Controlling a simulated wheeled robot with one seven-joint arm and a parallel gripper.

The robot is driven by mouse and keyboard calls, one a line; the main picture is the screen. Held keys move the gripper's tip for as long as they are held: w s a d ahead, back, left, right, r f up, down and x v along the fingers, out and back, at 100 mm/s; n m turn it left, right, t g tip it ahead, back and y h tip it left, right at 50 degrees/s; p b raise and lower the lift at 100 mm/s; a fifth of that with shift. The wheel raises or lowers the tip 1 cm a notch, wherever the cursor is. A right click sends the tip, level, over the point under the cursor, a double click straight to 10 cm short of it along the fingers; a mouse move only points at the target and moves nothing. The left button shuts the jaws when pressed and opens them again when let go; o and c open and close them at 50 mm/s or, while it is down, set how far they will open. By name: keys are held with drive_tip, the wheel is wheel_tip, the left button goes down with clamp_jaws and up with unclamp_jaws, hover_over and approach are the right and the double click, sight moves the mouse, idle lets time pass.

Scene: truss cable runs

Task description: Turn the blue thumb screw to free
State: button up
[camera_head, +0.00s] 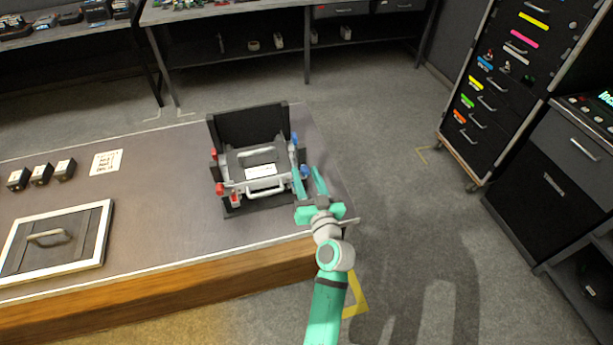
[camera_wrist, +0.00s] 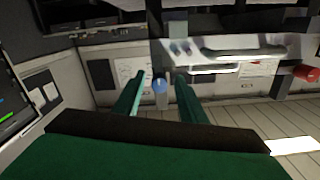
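The device (camera_head: 252,158) is a black and grey box with pale handles, standing on the workbench. A blue thumb screw (camera_head: 305,169) is at its front right, and a second blue knob (camera_head: 295,138) is farther back on the same side. My gripper (camera_head: 308,172) is open at the device's right side, its two green fingers pointing toward the front blue screw. In the wrist view a round blue knob (camera_wrist: 159,86) shows in the gap between the open fingers (camera_wrist: 161,77). No contact with either finger is visible. I cannot tell how deep it sits between them.
Red knobs (camera_head: 220,188) are on the device's left side. A framed panel with a handle (camera_head: 55,245), small black blocks (camera_head: 41,175) and a paper note (camera_head: 106,162) lie left on the bench (camera_head: 150,200). Open floor is to the right, before the drawer cabinet (camera_head: 505,80).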

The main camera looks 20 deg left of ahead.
drive_tip(key=shift+c, duration=0.7)
clamp_jaws()
drive_tip(key=shift+m, duration=0.4)
drive_tip(key=m, duration=0.3)
drive_tip(key=shift+a+m, duration=0.1)
drive_tip(key=shift+m, duration=0.3)
drive_tip(key=m, duration=0.4)
drive_tip(key=shift+s+m, duration=0.1)
drive_tip(key=shift+m, duration=0.2)
drive_tip(key=m, duration=0.8)
drive_tip(key=shift+r+m, duration=0.1)
drive_tip(key=shift+m, duration=0.2)
